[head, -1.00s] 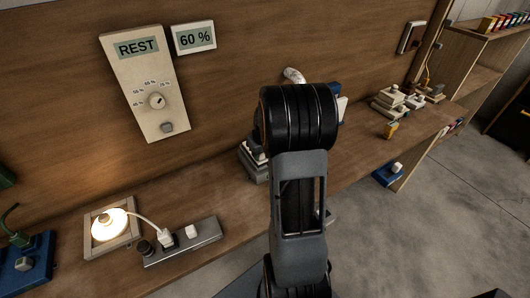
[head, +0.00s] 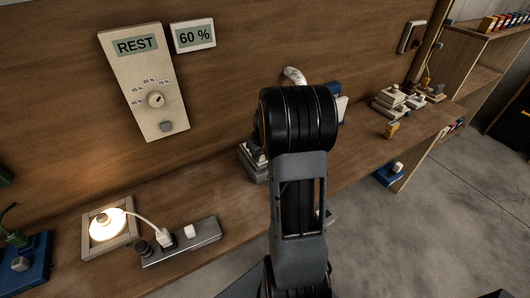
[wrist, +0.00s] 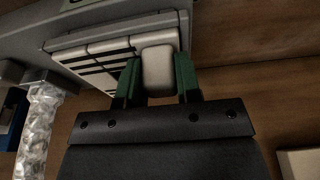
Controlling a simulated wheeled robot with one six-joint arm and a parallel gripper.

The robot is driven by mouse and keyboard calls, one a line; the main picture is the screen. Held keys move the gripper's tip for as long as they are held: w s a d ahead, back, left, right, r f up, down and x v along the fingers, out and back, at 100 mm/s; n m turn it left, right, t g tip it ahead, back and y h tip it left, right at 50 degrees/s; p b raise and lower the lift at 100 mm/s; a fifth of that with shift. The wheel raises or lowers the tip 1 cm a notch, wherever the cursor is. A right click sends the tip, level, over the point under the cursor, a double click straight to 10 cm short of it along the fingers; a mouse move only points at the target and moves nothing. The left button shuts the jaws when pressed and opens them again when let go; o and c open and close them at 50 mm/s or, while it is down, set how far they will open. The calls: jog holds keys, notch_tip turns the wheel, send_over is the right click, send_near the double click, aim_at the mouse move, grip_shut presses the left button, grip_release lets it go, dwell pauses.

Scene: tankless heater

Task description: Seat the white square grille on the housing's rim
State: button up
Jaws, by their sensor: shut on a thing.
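In the wrist view, my gripper (wrist: 158,76) has its green fingers on both sides of a pale block-shaped grip (wrist: 158,70), closed on it. The grip stands on the white slatted grille (wrist: 98,62), which shows beyond the fingers with dark slots. A grey body (wrist: 50,32), which looks like the housing, lies right behind the grille at the upper left. I cannot tell whether the grille touches its rim or sits level on it. In the head view my own arm hides the gripper, the grille and most of the housing.
A silver flexible duct (wrist: 40,125) runs down at the left of the wrist view, with a blue object (wrist: 12,115) beside it. In the head view, a lit lamp (head: 107,226) and a power strip (head: 180,243) stand on the bench at left. Stacked blocks (head: 390,102) sit at right.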

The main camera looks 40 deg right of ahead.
jog(key=shift+f, duration=0.35)
jog(key=o, duration=1.1)
jog(key=b+v, duration=0.1)
jog(key=v, duration=1.3)
